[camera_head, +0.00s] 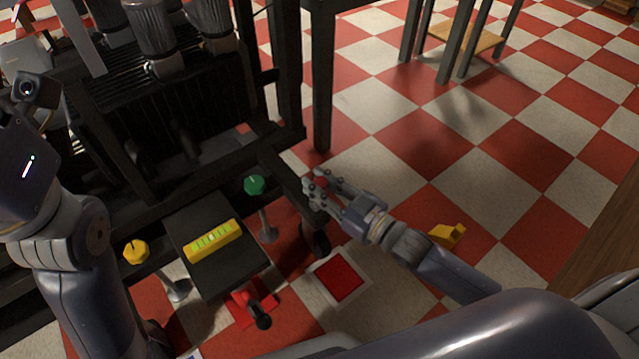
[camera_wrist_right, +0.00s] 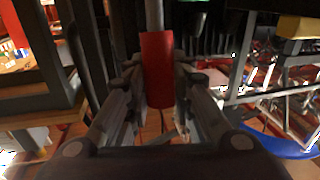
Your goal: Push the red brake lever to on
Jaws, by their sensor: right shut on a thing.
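The red brake lever shows in the right wrist view as a red cylindrical handle (camera_wrist_right: 157,70) on a grey rod that comes down from the top. My right gripper (camera_wrist_right: 155,100) has its fingers on both sides of this handle and is shut on it. In the head view my right gripper (camera_head: 318,188) is beside the dark frame, right of the green knob, with a small bit of red (camera_head: 321,183) between its fingers. The fingers hide most of the lever there. My left arm is at the left edge; I cannot make out its gripper.
A black panel with a yellow level (camera_head: 213,240) stands between a yellow knob (camera_head: 136,251) and a green knob (camera_head: 254,185). A red bracket with a black knob (camera_head: 262,321), a red square pad (camera_head: 339,279) and a yellow block (camera_head: 447,235) are nearby.

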